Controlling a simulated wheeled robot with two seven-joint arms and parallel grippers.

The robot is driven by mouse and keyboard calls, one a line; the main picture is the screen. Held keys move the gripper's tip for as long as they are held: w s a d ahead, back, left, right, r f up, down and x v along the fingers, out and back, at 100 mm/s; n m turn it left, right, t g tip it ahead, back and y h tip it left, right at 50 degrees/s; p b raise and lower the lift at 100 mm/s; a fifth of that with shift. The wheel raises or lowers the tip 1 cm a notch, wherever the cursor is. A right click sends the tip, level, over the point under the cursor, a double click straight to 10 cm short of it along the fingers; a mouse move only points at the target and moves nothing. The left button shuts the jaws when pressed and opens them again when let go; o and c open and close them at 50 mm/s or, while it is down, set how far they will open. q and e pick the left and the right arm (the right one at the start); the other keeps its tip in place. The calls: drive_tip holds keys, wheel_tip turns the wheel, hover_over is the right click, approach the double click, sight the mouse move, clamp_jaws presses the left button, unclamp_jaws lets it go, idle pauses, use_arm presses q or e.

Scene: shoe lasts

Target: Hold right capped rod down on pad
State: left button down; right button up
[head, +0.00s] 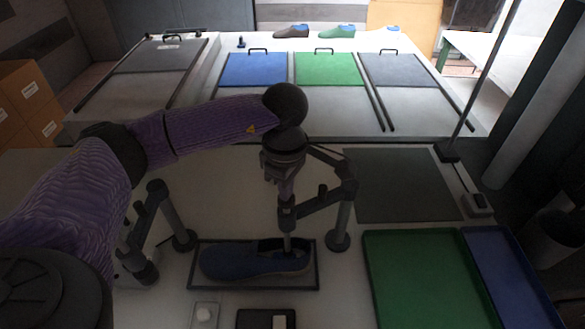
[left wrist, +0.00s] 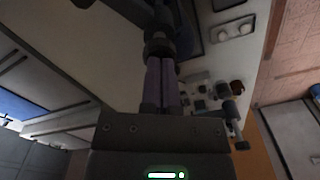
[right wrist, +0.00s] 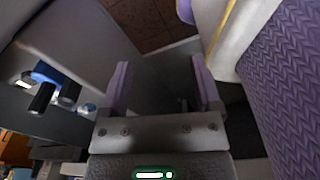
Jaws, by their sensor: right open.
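A dark blue shoe (head: 235,262) lies on a dark-rimmed pad (head: 200,284). The right capped rod (head: 288,240) stands upright, its lower end at the shoe's right part, beside the right post (head: 339,235). My left gripper (head: 286,196) points down above this rod. Its purple fingers are close together, with the dark cap (left wrist: 158,46) at their tips in the left wrist view. Whether anything is between them is hidden. My right gripper (right wrist: 162,88) is open and empty in the right wrist view, away from the pad.
A left post (head: 177,220) with its arm stands left of the pad. A green tray (head: 420,272) and blue tray (head: 508,270) lie to the right. A grey mat (head: 400,185) is behind them. Shoes (head: 338,31) stand at the far back.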

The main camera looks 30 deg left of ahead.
use_arm(q)
wheel_tip(320, 180, up, 9)
drive_tip(key=p, duration=0.5)
drive_tip(key=shift+p, duration=0.3)
